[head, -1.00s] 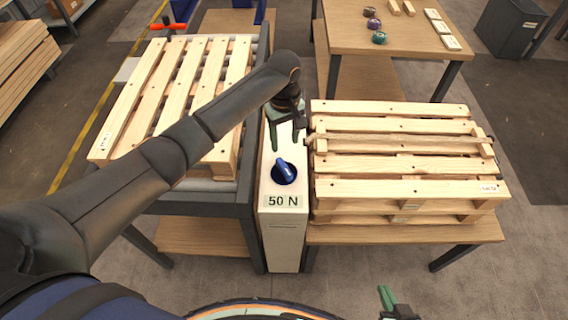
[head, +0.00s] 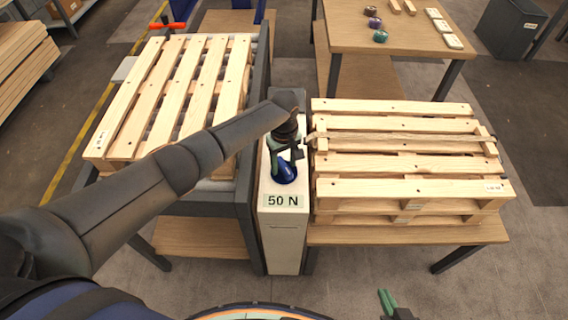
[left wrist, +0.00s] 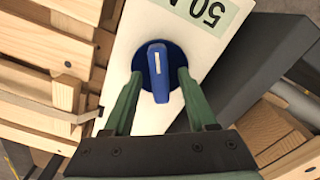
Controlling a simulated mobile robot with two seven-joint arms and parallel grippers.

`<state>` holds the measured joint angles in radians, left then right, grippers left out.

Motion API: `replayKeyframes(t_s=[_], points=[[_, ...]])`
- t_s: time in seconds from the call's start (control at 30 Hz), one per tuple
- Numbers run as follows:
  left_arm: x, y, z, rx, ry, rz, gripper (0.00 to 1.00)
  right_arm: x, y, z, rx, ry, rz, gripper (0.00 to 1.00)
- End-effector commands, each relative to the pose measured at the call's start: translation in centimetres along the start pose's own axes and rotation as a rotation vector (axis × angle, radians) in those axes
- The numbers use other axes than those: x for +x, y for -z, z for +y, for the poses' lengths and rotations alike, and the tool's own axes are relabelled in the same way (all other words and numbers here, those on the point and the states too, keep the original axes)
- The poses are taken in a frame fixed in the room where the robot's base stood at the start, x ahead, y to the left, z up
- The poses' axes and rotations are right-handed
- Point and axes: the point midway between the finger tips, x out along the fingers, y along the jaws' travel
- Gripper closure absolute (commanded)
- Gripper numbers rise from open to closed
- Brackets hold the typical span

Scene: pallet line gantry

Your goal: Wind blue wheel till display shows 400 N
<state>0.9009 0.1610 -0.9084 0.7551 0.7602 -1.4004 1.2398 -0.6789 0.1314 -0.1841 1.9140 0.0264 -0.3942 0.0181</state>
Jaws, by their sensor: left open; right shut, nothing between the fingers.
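The blue wheel (head: 285,173) sits on top of a white column between the two pallet stands. Its raised blue grip with a pale stripe shows in the left wrist view (left wrist: 157,75). The display (head: 283,201) on the column reads 50 N; it is partly cut off in the left wrist view (left wrist: 212,14). My left gripper (head: 284,156) is open just above the wheel, its green fingers (left wrist: 158,95) on either side of the blue grip, not closed on it. My right gripper (head: 387,302) is shut and empty at the bottom edge of the head view.
Stacked pallets (head: 405,165) with a strap across them stand close right of the column. A slatted pallet (head: 180,95) lies on the conveyor frame to the left. A table (head: 400,40) behind holds small coloured rolls and blocks.

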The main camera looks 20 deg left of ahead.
Motion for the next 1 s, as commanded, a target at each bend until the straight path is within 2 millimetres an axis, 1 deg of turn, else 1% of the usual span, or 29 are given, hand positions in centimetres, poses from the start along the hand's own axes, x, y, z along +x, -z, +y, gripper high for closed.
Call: replayKeyframes(t_s=[0.23,0.73,0.77,1.0], points=[[0.01,-0.02,0.05,0.001,-0.001,0.0,0.43,0.0,0.0,0.0,0.0,0.0,0.0,1.0],[0.0,-0.02,0.04,0.001,-0.001,0.0,0.99,0.0,0.0,-0.01,0.0,0.0,0.0,1.0],[0.0,-0.02,0.04,0.001,-0.001,0.0,1.0,0.0,0.0,-0.01,0.0,0.0,0.0,1.0],[0.0,-0.02,0.04,0.001,-0.001,0.0,1.0,0.0,0.01,-0.01,0.0,0.0,0.0,1.0]])
